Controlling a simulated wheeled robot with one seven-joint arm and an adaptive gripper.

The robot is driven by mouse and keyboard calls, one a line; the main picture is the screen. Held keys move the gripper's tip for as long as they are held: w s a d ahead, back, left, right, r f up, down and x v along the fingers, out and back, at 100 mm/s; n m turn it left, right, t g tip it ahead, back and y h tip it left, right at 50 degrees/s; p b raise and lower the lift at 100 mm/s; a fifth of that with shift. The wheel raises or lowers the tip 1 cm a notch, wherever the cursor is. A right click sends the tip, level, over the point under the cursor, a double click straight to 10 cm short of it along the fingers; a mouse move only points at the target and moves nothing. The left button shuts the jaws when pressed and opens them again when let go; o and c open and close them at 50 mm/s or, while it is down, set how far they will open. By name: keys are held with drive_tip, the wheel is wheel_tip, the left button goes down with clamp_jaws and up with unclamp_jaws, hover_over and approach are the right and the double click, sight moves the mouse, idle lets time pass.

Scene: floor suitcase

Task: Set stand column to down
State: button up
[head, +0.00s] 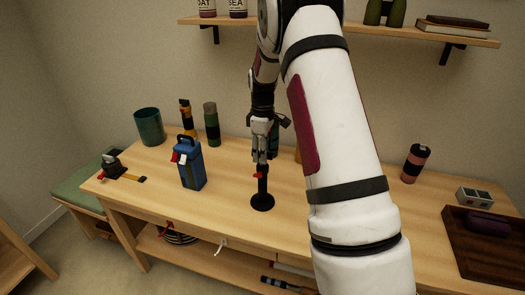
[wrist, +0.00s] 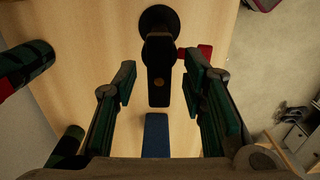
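The stand (head: 262,202) has a round black base on the tabletop and a dark upright column (head: 263,181) with a small red part at its side. My gripper (head: 262,158) is above the base at the column's upper part, pointing down. It hides the column's top in the head view. In the wrist view the column (wrist: 159,80) lies between my gripper's two fingers (wrist: 160,82), with gaps visible on both sides. The fingers are apart. The round base (wrist: 158,18) shows beyond, and the red part (wrist: 205,52) sticks out near the right finger.
A blue box with a handle (head: 191,167) stands left of the stand. A green cup (head: 149,127) and green-black bottle (head: 211,124) are behind it. A red-black cylinder (head: 414,163) and dark tray (head: 485,245) are at the right. A wall shelf (head: 350,28) hangs above.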

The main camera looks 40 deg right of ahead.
wheel_tip(320, 180, up, 12)
idle(0.6)
idle(0.4)
